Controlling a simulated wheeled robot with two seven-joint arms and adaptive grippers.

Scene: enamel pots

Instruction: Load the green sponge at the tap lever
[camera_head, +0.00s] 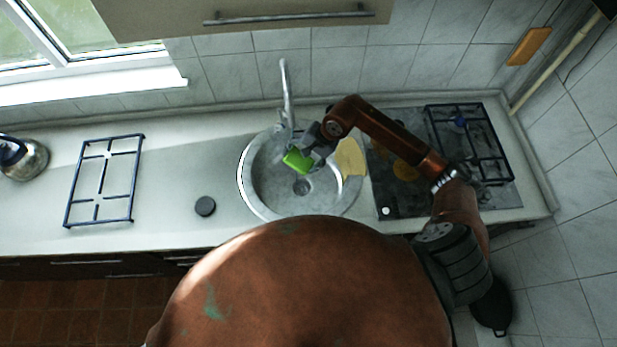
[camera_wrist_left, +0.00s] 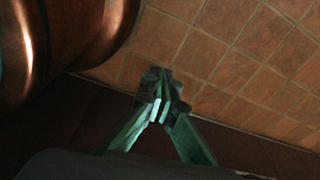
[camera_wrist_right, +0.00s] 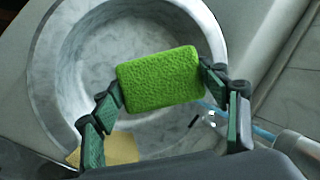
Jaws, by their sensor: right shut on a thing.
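The green sponge (camera_head: 298,161) is clamped between the fingers of my right gripper (camera_head: 314,150), over the round sink (camera_head: 246,187). In the right wrist view the sponge (camera_wrist_right: 160,78) spans the gap between both fingertips of the right gripper (camera_wrist_right: 160,88), with the sink bowl below it. The metal tap (camera_head: 286,90) stands at the back of the sink, just behind and left of the gripper. Its lever is not clear to make out. My left gripper (camera_wrist_left: 160,88) shows only in its wrist view; its fingertips meet, with nothing between them, above the tiled floor.
A yellow cloth (camera_head: 351,158) lies at the sink's right rim. The hob (camera_head: 395,200) is to the right, under my right arm. A loose black grate (camera_head: 76,190), a round black disc (camera_head: 205,206) and a kettle (camera_head: 25,160) are on the left counter.

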